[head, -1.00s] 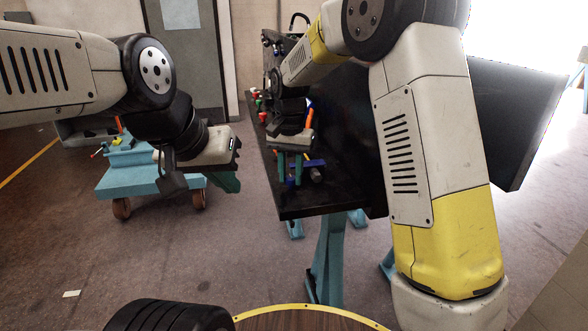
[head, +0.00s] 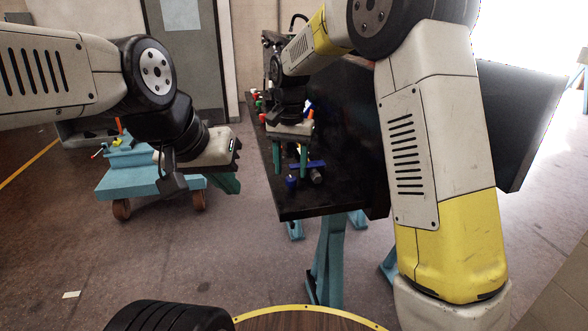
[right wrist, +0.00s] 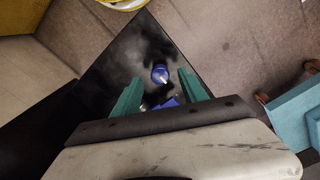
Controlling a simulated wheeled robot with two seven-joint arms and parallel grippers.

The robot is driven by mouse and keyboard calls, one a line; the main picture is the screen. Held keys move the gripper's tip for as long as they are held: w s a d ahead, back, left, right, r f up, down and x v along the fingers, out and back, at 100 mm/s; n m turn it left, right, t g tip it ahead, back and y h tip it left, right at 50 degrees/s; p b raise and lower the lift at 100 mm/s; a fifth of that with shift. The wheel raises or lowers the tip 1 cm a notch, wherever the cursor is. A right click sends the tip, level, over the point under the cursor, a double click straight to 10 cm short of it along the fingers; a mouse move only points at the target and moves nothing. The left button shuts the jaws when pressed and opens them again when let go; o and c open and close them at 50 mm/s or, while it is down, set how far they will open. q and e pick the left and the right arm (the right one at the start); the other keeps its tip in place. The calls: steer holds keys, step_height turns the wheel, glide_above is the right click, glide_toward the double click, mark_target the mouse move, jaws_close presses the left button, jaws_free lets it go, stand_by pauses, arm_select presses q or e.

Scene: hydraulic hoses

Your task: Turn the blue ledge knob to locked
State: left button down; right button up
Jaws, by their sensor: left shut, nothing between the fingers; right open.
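The blue knob (head: 291,183) stands near the front end of the black ledge (head: 330,205). In the right wrist view it is a round blue knob (right wrist: 160,73) with a pale mark on it. My right gripper (head: 290,168) is open, with its green fingers above the knob and apart from it. In the right wrist view the knob shows between the two fingers, with nothing held. My left gripper (head: 230,184) is shut and empty, left of the ledge in the air. The knob's set position is too small to read.
Another blue part (head: 310,164) lies just behind the knob, beside a dark cylinder (head: 316,176). Red and green fittings (head: 258,103) line the ledge's far left edge. A black panel rises right of the ledge. A blue cart (head: 140,180) stands at left; open floor lies between.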

mark_target(292, 178)
step_height(292, 178, up, 5)
steer(key=shift+r, duration=0.1)
stand_by(0.3)
steer(key=shift+s+d+r, duration=0.1)
steer(key=shift+d, duration=0.1)
steer(key=s+d+r+n+t+y, duration=0.1)
steer(key=s+d+r, duration=0.2)
steer(key=s+d, duration=0.3)
steer(key=s+d+r+t+y, duration=0.1)
steer(key=s+d+r+t, duration=0.1)
steer(key=s+d+r, duration=0.4)
steer(key=s+d+f+n+t, duration=0.1)
steer(key=s+d+f, duration=0.1)
steer(key=s, duration=0.3)
steer(key=s+d+f+t, duration=0.2)
steer(key=s+d+f, duration=0.1)
steer(key=s+d, duration=0.2)
steer(key=shift+s+n, duration=0.4)
steer(key=shift+s, duration=0.25)
steer(key=shift+d+r, duration=0.1)
